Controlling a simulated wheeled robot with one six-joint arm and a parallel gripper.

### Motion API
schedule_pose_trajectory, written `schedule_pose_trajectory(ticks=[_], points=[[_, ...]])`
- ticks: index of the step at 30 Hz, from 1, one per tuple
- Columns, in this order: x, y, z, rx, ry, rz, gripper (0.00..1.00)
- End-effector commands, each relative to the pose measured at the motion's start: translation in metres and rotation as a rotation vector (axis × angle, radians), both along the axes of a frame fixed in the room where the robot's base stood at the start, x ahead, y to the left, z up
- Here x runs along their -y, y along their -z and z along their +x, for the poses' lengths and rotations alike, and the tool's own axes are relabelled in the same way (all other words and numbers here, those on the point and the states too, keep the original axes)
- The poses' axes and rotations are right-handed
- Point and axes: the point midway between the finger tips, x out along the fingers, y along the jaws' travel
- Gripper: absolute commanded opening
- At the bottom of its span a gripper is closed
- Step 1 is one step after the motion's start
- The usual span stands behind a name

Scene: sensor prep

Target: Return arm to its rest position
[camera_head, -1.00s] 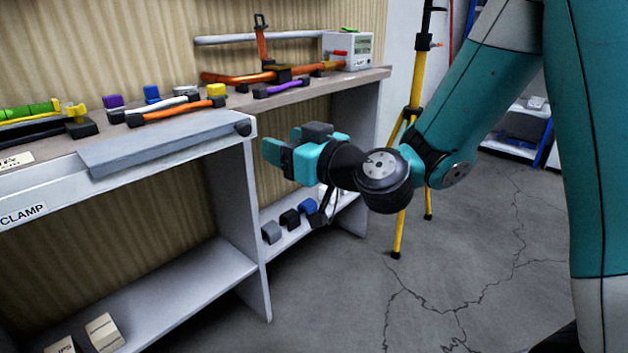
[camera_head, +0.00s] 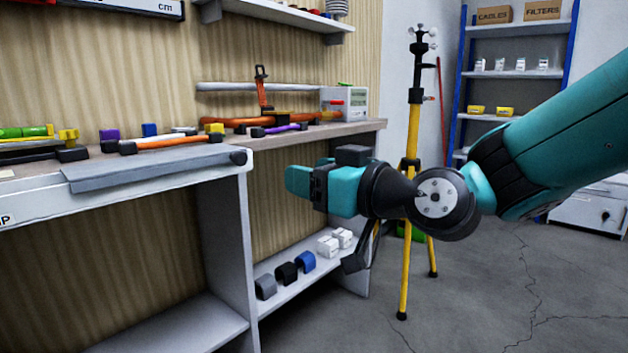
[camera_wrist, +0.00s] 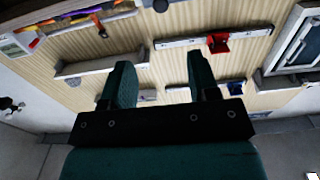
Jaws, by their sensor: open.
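My gripper (camera_head: 298,182) is teal and black and points left in the head view, in front of the bench's right end. It appears in front of the gap between the worktop and the lower shelf. In the wrist view my gripper (camera_wrist: 161,82) shows two teal fingers spread apart with nothing between them. My teal arm reaches in from the right of the head view. Beyond the fingers, the wrist view shows the wood-panelled wall with shelves and a red item (camera_wrist: 218,43) on a pale rail.
The workbench (camera_head: 150,170) holds several coloured tools and a white meter box (camera_head: 344,103). Its lower shelf carries small blocks and white boxes. A yellow tripod (camera_head: 412,150) stands behind my wrist. A blue-framed rack (camera_head: 515,75) stands at the back right. Cracked floor (camera_head: 480,300) lies open below.

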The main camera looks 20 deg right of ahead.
Motion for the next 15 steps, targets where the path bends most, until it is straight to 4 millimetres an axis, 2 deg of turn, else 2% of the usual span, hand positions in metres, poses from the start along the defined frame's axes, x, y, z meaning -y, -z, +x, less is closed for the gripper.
schedule_pose_trajectory(ticks=[10, 13, 15], points=[[-0.005, 0.004, -0.003, -0.027, -0.022, -0.007, 0.55], [-0.021, 0.02, -0.015, -0.134, -0.096, -0.038, 0.55], [-0.037, 0.038, -0.031, -0.263, -0.173, -0.078, 0.55]])
